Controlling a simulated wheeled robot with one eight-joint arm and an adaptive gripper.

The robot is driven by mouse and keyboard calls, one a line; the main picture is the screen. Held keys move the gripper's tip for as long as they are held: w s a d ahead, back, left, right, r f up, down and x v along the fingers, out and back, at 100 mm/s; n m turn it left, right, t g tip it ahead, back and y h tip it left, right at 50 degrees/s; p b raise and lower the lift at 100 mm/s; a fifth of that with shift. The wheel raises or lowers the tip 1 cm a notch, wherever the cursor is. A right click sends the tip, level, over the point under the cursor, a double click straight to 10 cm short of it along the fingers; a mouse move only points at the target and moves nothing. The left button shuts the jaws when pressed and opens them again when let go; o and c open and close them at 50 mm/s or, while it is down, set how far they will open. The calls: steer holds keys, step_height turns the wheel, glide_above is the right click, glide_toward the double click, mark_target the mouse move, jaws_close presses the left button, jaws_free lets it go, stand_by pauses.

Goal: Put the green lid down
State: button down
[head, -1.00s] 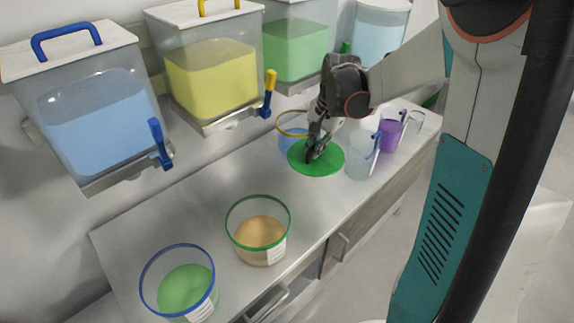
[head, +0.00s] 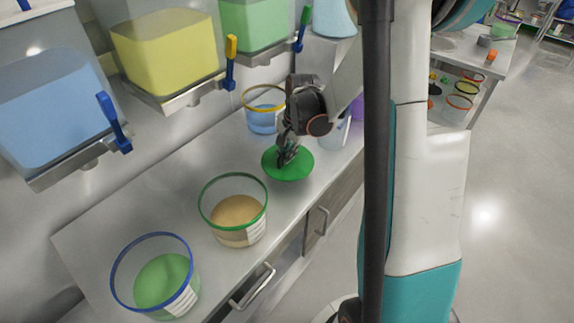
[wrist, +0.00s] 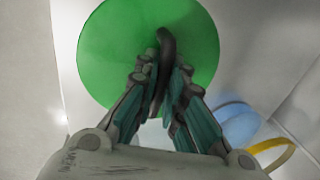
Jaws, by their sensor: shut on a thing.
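The green lid (head: 289,166) is a flat round disc with a dark handle, seen in the head view over the counter, right of the green-rimmed tub. My gripper (head: 287,155) is above it, shut on its handle. In the wrist view the lid (wrist: 120,45) fills the upper middle, and the fingers of my gripper (wrist: 162,75) close around the dark handle. Whether the lid touches the counter cannot be told.
On the counter (head: 160,205) stand a green-rimmed tub (head: 236,226) with tan powder, a blue-rimmed tub (head: 160,285) with green contents, and a yellow-rimmed tub (head: 262,122) with blue contents behind the lid. Hoppers with a yellow (head: 168,55) fill hang above. Bare counter lies left of the lid.

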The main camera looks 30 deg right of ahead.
mark_target(293, 164)
steer(key=shift+f+b, duration=0.8)
steer(key=shift+f, duration=1.35)
steer(key=shift+f, duration=0.2)
steer(key=c, duration=1.7)
jaws_free()
steer(key=shift+r, duration=0.1)
steer(key=r+p, duration=0.1)
steer(key=r, duration=0.3)
steer(key=s+r+p, duration=0.1)
steer(key=r+p, duration=0.1)
steer(key=r, duration=0.2)
steer(key=s+r+p, duration=0.1)
steer(key=r, duration=0.3)
steer(key=shift+s+d, duration=0.1)
steer(key=shift+d, duration=0.3)
